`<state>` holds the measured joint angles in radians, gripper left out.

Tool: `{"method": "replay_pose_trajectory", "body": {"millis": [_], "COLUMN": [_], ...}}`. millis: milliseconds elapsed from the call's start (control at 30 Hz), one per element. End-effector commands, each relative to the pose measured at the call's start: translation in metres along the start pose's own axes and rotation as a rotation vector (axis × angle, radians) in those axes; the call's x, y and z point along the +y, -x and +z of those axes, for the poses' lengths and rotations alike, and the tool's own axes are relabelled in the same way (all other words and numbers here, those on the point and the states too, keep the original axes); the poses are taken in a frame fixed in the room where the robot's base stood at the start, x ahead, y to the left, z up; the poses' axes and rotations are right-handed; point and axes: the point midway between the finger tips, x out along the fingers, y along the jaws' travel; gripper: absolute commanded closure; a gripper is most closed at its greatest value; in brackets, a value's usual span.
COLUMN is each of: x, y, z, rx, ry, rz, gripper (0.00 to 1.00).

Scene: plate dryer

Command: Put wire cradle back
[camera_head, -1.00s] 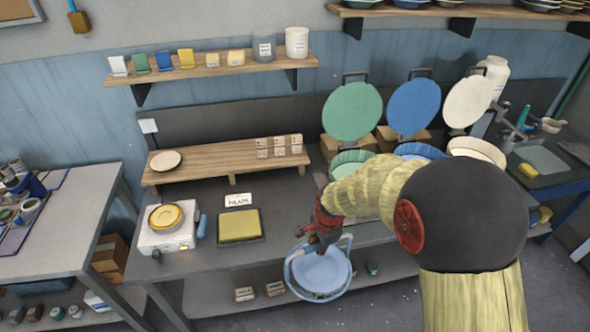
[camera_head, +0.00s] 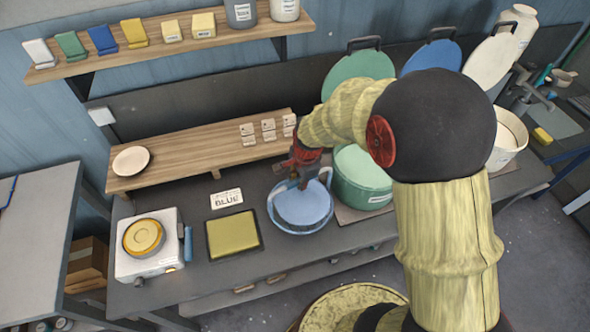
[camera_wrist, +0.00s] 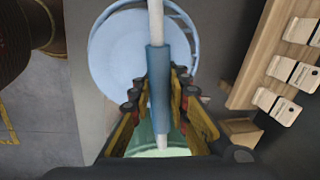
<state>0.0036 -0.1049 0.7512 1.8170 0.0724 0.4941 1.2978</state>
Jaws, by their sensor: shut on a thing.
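The wire cradle (camera_head: 273,213) holds a round light-blue plate (camera_head: 304,205). It appears over the bench top, between a yellow pad and the green pot; whether it touches the bench I cannot tell. My gripper (camera_head: 304,181) is above the cradle and shut on its handle. In the wrist view, the gripper's fingers (camera_wrist: 160,80) close around the blue sleeve of the handle (camera_wrist: 158,88), with the plate (camera_wrist: 125,60) and the cradle's curved wires (camera_wrist: 184,22) beyond. My arm hides part of the pots.
The green pot (camera_head: 362,188) stands close right of the cradle, its lid (camera_head: 357,70) raised. A wooden riser (camera_head: 195,158) with small cards (camera_head: 268,131) is behind.

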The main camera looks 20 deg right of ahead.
Motion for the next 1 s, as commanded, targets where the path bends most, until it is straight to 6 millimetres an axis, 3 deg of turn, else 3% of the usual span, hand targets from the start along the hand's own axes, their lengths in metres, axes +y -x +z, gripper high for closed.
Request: {"method": "replay_pose_trajectory", "body": {"millis": [367, 1000], "x": [0.001, 0.009], "y": [-0.011, -0.051], "z": [0.000, 0.000], "rx": [0.000, 0.000], "ry": [0.000, 0.000], "rz": [-0.002, -0.002], "gripper": [1.00, 1.00]}}
